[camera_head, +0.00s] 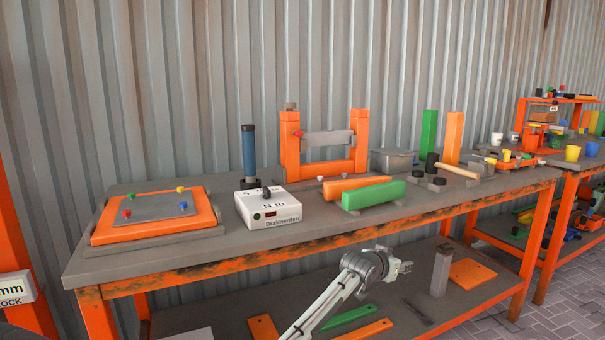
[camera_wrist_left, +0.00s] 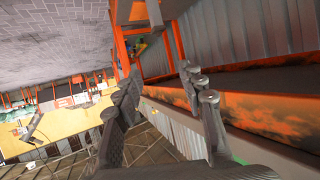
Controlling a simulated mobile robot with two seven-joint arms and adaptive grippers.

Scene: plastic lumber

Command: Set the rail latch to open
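No part is labelled as the rail latch. The likeliest one is the grey plate (camera_head: 328,139) spanning two upright orange posts (camera_head: 360,140) at the back of the bench, with a red knob (camera_head: 298,133) at its left end. The latch's exact setting cannot be told at this size. My left gripper (camera_head: 400,267) is in front of the bench's front edge, below the top and well away from the posts. In the left wrist view its two fingers (camera_wrist_left: 163,88) stand apart with nothing between them. My right gripper is not in view.
On the bench (camera_head: 150,258) stand an orange board (camera_head: 105,220), a white meter box (camera_head: 268,208), a blue-handled tool (camera_head: 249,152) and a green block (camera_head: 373,195) before the posts. A lower shelf (camera_head: 225,303) holds loose boards. Cups stand at the far right.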

